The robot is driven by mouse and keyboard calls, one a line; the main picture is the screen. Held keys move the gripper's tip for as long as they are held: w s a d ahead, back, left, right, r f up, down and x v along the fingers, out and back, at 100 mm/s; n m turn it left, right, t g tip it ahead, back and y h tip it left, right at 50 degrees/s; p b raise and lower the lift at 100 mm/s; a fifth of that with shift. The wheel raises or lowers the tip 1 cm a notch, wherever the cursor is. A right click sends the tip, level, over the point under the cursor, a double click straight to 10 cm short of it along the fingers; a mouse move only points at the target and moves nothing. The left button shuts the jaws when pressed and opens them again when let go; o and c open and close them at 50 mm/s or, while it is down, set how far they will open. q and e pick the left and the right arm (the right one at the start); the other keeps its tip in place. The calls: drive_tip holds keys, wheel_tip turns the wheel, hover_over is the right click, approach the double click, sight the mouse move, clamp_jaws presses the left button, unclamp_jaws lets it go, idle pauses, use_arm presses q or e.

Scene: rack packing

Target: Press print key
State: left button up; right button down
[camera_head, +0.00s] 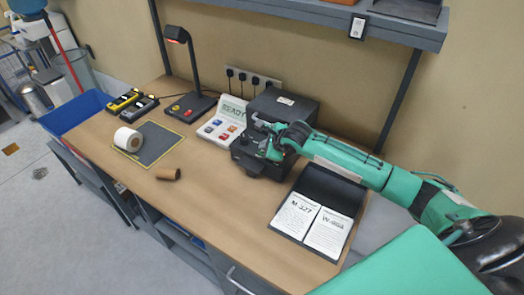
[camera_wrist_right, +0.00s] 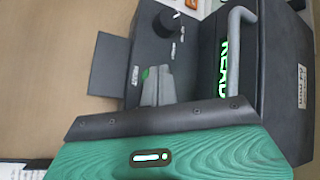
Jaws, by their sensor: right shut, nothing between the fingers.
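The dark label printer (camera_head: 287,108) stands at the back of the bench. In the wrist view its front face shows a black knob (camera_wrist_right: 167,24), a display with green lettering (camera_wrist_right: 223,68) and a grey bent handle (camera_wrist_right: 233,40). A small green key (camera_wrist_right: 145,73) with a pale label beside it shows right at my right fingertips, which partly cover it. My right gripper (camera_wrist_right: 158,82) is shut and empty, its tips at the printer's front; whether they touch the key I cannot tell. It also shows over the printer in the head view (camera_head: 264,150). My left gripper is out of view.
A white panel with coloured keys and "READY" (camera_head: 233,113) stands left of the printer. A lamp (camera_head: 189,70), a paper roll (camera_head: 127,139) on a dark mat (camera_head: 157,145) and a brown tube (camera_head: 168,174) lie further left. An open folder (camera_head: 322,200) lies at right.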

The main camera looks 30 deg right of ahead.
drive_tip(key=shift+f, duration=0.5)
idle(0.8)
drive_tip(key=shift+r+p, duration=0.8)
drive_tip(key=shift+p, duration=0.4)
wheel_tip(320, 180, up, 5)
drive_tip(key=p, duration=0.5)
drive_tip(key=shift+p, duration=0.4)
